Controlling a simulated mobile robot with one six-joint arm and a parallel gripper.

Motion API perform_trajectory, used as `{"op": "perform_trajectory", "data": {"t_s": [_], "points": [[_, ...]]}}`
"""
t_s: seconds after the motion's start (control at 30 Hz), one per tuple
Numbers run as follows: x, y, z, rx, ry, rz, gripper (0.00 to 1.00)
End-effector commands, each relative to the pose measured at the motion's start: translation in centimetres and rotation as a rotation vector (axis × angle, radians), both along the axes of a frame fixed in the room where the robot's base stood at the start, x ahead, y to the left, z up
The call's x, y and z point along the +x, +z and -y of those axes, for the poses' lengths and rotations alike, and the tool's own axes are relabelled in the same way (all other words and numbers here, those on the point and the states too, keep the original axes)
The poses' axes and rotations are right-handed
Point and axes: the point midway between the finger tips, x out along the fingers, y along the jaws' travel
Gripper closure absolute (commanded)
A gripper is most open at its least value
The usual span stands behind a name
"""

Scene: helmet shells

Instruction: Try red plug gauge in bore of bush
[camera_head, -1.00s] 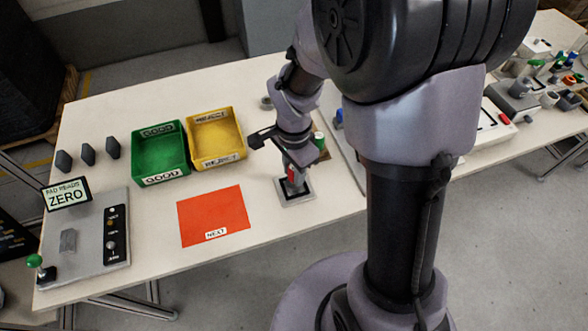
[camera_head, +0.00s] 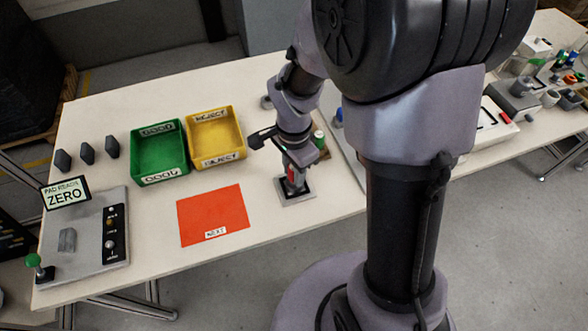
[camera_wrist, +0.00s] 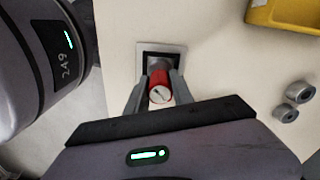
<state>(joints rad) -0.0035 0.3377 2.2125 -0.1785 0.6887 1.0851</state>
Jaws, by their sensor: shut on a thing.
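The red plug gauge (camera_wrist: 158,86) is between the fingers of my gripper (camera_wrist: 154,92), which is shut on it. In the head view the gauge (camera_head: 291,174) shows as a small red patch beneath my gripper (camera_head: 292,172). The gauge is over a light square plate (camera_head: 307,194) with a black recess; the plate also shows in the wrist view (camera_wrist: 141,50). Something grey shows in the recess beyond the gauge, possibly the bush. The gauge's lower end is hidden, so I cannot tell whether it is in a bore.
A green-topped piece (camera_head: 319,138) stands close behind my gripper. Two grey cylinders (camera_wrist: 298,92) lie apart at the right of the wrist view. The green GOOD bin (camera_head: 159,176), yellow REJECT bin (camera_head: 217,160) and orange NEXT mat (camera_head: 212,212) are to the left.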

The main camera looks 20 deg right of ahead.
Motion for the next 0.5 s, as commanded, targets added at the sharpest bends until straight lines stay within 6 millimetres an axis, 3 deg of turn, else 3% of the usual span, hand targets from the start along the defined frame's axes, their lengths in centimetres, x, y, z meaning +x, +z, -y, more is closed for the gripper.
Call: {"op": "perform_trajectory", "data": {"t_s": [0.27,0.5], "points": [[0.0,0.2,0.0,0.0,0.0,0.0,1.0],[0.0,1.6,0.0,0.0,0.0,0.0,1.0]]}}
